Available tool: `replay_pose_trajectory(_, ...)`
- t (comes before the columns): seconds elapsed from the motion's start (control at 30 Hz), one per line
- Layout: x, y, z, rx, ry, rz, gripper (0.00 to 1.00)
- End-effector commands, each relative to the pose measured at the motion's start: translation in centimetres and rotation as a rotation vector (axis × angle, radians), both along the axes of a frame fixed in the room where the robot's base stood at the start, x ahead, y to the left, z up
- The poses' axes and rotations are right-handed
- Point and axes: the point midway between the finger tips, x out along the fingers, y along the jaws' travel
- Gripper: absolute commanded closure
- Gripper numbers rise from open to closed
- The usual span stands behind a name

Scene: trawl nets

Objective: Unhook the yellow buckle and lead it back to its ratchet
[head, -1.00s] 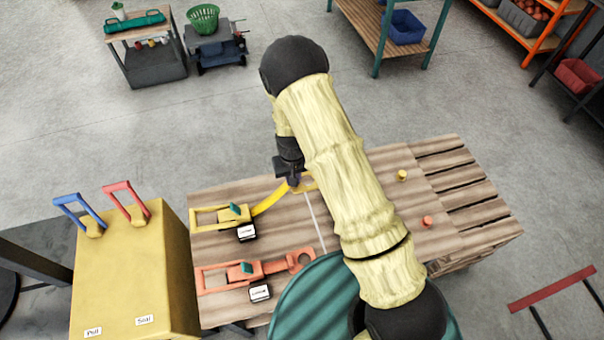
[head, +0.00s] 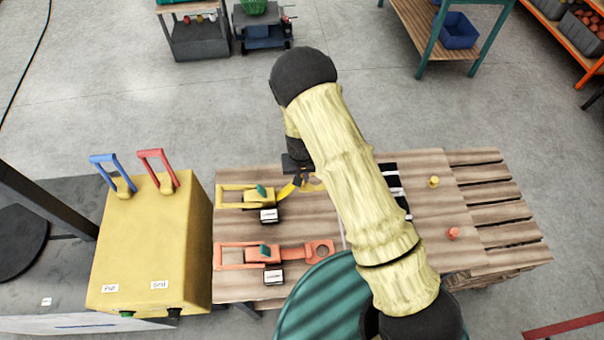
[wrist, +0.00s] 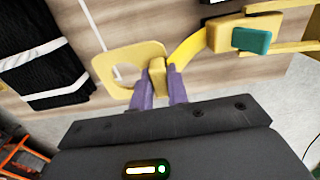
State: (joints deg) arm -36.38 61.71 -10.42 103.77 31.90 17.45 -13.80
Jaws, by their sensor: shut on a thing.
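The yellow buckle (wrist: 123,63), a flat ring with a block at one end, shows in the wrist view. My gripper (wrist: 159,82) has its purple fingers shut on that block. In the head view my gripper (head: 303,181) is just right of the yellow ratchet (head: 237,197), and the buckle (head: 314,184) is partly hidden by my arm. A short yellow strap (wrist: 188,45) joins the buckle to the ratchet, which has a teal lever and also shows in the wrist view (wrist: 229,33). The yellow peg (head: 434,181) stands bare, right of my arm.
An orange ratchet (head: 236,257) with its ring buckle (head: 319,251) lies nearer on the wooden top. An orange peg (head: 453,233) stands at right. A black bundle with white bands (head: 396,186) lies behind my arm. A yellow box (head: 150,250) with two levers stands at left.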

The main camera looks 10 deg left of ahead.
Motion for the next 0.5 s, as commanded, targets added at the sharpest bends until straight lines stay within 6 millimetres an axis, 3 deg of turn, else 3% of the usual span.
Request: replay_pose_trajectory(0.5,0.0,0.0,-5.8,0.000,-0.001,0.000,1.00)
